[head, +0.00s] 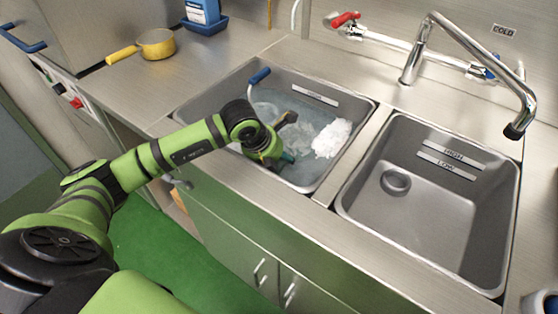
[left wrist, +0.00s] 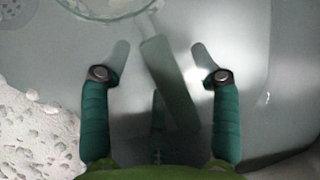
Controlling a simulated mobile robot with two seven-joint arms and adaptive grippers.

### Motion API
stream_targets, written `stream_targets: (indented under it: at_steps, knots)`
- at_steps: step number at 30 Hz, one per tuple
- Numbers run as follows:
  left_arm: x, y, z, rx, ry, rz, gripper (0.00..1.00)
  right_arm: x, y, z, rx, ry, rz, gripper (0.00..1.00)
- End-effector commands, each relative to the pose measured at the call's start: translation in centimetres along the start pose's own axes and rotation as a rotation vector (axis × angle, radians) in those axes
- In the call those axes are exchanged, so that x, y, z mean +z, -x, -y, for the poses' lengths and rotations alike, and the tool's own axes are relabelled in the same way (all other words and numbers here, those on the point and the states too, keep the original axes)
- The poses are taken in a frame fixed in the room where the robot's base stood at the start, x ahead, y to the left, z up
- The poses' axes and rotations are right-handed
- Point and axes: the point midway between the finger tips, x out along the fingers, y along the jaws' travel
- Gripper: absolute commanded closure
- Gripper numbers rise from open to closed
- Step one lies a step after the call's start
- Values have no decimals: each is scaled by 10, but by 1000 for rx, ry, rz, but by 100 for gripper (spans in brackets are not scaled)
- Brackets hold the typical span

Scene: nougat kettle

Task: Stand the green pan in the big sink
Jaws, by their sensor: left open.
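My left gripper (head: 290,150) reaches down into the water-filled left sink (head: 187,112). In the left wrist view its two teal fingers (left wrist: 160,77) are open, with a gap between them. A grey-green handle (left wrist: 170,85) lies between the fingers, slanting, with clear space on both sides. It joins a round pan-like rim (left wrist: 150,8) cut off at the top of that view. The handle's colour is dulled, so I cannot tell for sure that it is the green pan. In the head view my arm and the water largely hide it. The right sink (head: 350,207) is empty, with a drain. My right gripper is not in view.
White foam (head: 332,138) floats beside the gripper. A blue-handled tool (head: 260,75) leans at the left sink's back left corner. A yellow pan (head: 155,44) stands on the left counter near a blue caddy (head: 205,25). The faucet (head: 470,45) arches over the right sink.

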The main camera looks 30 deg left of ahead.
Motion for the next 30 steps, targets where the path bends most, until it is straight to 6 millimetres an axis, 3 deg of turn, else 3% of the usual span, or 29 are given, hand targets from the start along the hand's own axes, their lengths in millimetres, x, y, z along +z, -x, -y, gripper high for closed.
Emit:
stream_targets:
  at_steps: [1,4,18,30]
  knots:
    - [-14,-6,-2,10,-13,-36,38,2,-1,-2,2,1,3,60]
    - [-9,2,0,9,-14,-33,38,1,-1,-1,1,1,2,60]
    - [36,76,19,3,-6,-6,38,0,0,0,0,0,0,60]
    - [42,86,22,2,-3,-5,38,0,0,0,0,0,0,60]
